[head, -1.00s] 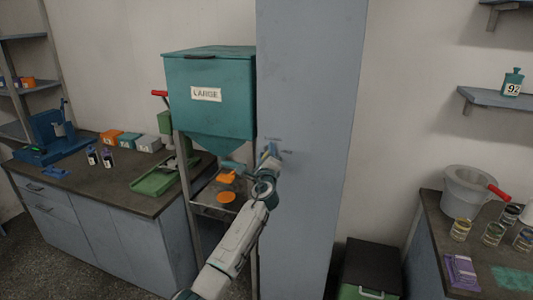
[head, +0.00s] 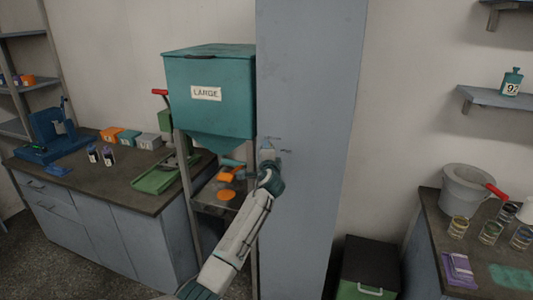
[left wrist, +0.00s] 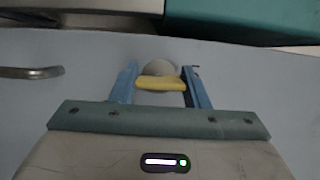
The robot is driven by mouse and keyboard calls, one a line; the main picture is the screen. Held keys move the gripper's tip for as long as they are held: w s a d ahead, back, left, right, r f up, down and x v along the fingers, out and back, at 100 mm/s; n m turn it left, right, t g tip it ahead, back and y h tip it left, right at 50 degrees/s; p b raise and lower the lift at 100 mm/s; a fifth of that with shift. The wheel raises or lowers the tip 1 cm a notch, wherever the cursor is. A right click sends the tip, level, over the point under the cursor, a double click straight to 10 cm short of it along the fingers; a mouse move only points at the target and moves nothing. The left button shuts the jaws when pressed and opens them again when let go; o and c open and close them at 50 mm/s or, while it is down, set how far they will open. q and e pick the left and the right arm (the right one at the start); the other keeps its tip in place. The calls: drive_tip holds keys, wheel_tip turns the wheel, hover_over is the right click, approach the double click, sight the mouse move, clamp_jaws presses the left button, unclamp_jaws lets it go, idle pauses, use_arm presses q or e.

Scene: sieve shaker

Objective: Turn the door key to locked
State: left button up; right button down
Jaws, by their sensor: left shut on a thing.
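The blue-grey cabinet door (head: 305,90) stands upright and looks shut. The key (left wrist: 160,83) shows in the left wrist view as a yellow bar, lying level across the picture, in front of a round pale lock (left wrist: 158,67). My left gripper (left wrist: 159,86) has its blue fingers at both ends of the key and is shut on it. In the head view the left gripper (head: 267,157) is at the door's face, and my wrist hides the key. My right gripper is in neither view.
A metal handle (left wrist: 32,72) is left of the key in the left wrist view. A teal hopper marked LARGE (head: 207,115) stands close left of the cabinet. A dark bin with a green front (head: 368,268) is on the floor at right.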

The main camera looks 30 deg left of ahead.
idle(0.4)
use_arm(q)
drive_tip(key=o, duration=1)
drive_tip(key=shift+s+d+f, duration=0.1)
drive_tip(key=shift+s+d, duration=0.1)
drive_tip(key=shift+s, duration=0.1)
drive_tip(key=b+v, duration=0.2)
drive_tip(key=v, duration=0.8)
drive_tip(key=shift+b, duration=0.4)
